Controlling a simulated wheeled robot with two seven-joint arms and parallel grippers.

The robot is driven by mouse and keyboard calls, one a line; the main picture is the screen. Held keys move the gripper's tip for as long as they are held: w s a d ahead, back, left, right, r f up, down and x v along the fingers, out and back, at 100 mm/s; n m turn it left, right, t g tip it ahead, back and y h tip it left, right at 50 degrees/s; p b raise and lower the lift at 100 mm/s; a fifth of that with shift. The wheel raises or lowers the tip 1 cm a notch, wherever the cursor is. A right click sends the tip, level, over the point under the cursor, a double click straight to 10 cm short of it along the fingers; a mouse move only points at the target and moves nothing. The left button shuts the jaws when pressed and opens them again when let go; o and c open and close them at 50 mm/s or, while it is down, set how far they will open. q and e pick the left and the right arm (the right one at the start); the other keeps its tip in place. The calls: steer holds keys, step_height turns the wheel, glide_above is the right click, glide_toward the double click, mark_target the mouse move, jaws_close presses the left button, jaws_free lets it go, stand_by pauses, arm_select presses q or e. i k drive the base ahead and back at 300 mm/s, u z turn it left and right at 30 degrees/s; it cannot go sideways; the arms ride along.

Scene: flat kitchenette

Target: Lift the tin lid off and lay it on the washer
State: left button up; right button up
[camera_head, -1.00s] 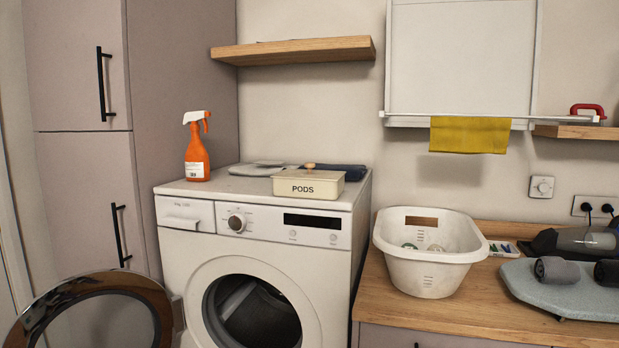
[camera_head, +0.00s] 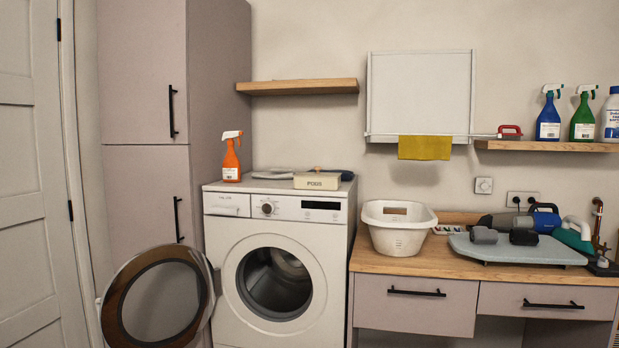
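The cream tin (camera_head: 317,181) marked PODS stands on the front right of the washer top. Its lid (camera_head: 317,173), with a small wooden knob, is on it. The white washer (camera_head: 223,245) has its round door (camera_head: 158,300) swung open to the left. Neither of my grippers shows in the head view.
An orange spray bottle (camera_head: 231,160) stands at the washer's back left. A white basket (camera_head: 397,228) stands on the wooden counter (camera_head: 420,262) to the right. A small ironing board (camera_head: 520,250) bears dark rolled items. A yellow cloth (camera_head: 424,147) hangs above. The washer's front left top is clear.

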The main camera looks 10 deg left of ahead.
mark_target(318, 171)
steer(key=u, duration=0.75)
steer(key=i, duration=0.65)
steer(key=u, duration=0.95)
steer(key=i, duration=1.05)
steer(key=z, duration=0.8)
steer(key=i, duration=0.8)
steer(key=z, duration=0.9)
